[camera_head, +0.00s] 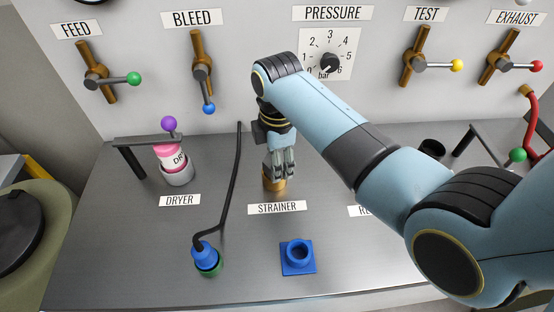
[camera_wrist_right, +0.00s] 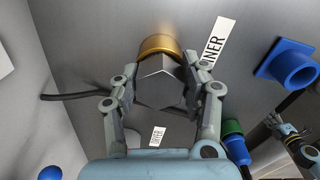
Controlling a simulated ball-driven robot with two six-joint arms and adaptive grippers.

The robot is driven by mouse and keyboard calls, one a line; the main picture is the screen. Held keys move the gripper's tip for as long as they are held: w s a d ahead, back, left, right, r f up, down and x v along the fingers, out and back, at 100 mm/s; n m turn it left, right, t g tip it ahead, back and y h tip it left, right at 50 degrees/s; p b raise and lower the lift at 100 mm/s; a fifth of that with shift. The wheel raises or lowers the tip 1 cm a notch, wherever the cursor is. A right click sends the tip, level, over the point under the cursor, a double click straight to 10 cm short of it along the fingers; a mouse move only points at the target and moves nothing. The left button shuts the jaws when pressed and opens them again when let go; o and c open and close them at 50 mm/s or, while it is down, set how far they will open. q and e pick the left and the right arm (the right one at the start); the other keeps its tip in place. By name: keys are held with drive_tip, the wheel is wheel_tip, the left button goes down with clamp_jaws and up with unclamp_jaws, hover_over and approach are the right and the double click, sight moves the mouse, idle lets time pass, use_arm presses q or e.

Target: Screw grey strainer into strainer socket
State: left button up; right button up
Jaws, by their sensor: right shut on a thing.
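The grey strainer (camera_wrist_right: 160,88) shows in the right wrist view as a faceted grey body between the fingers of my right gripper (camera_wrist_right: 160,92). My right gripper (camera_head: 281,165) is shut on it, pointing down above the STRAINER label in the head view. The brass strainer socket (camera_head: 273,186) is directly under the fingertips. In the right wrist view the socket (camera_wrist_right: 160,44) meets the strainer's end; I cannot tell how deep the strainer sits. My left gripper (camera_wrist_right: 300,145) shows at the right edge of the right wrist view, away from the strainer; its opening is unclear.
A black hose (camera_head: 232,185) with a blue connector (camera_head: 205,252) on a green fitting stands front left. An empty blue socket (camera_head: 298,256) is at the front. The pink dryer (camera_head: 172,157) stands left. Valve handles and a pressure dial (camera_head: 329,62) line the back panel.

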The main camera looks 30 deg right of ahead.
drive_tip(key=m, duration=0.4)
drive_tip(key=s+m, duration=0.1)
drive_tip(key=m, duration=0.2)
drive_tip(key=shift+a+f, duration=0.1)
drive_tip(key=shift+f, duration=0.2)
drive_tip(key=m, duration=0.3)
drive_tip(key=shift+m, duration=0.4)
drive_tip(key=m, duration=0.3)
drive_tip(key=shift+m, duration=0.4)
drive_tip(key=o, duration=1)
drive_tip(key=shift+c, duration=0.2)
drive_tip(key=shift+d+r, duration=0.1)
drive_tip(key=shift+d, duration=0.15)
drive_tip(key=shift+w+a, duration=0.1)
drive_tip(key=shift+a, duration=0.05)
